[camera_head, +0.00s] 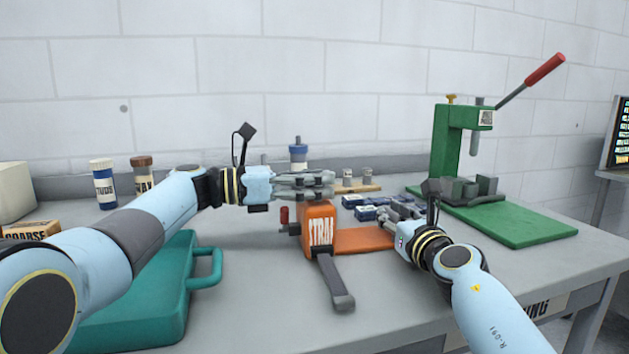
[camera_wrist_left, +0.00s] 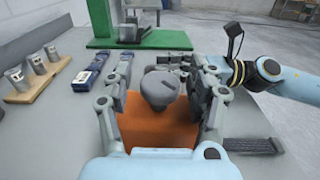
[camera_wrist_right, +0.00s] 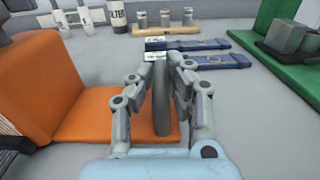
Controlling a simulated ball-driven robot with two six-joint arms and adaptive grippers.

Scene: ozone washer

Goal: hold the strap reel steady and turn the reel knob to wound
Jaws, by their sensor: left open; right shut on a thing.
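My left gripper (camera_head: 328,184) is open at the top of the block. In the left wrist view its fingers (camera_wrist_left: 162,100) stand apart on either side of the orange block (camera_wrist_left: 155,130); contact is unclear. A rounded grey piece (camera_wrist_left: 160,88), apparently the reel knob, shows beyond the block. My right gripper (camera_head: 392,211) is to the right of the block, over the base. In the right wrist view its fingers (camera_wrist_right: 163,85) are shut on this narrow grey piece (camera_wrist_right: 161,110), seen edge-on.
A dark strap end (camera_head: 334,280) hangs at the reel's front. A teal case (camera_head: 150,300) lies front left. Blue packs (camera_head: 365,212) and a wooden holder (camera_head: 355,188) are behind. A green press (camera_head: 520,225) stands at the right, with a red-handled lever (camera_head: 545,69).

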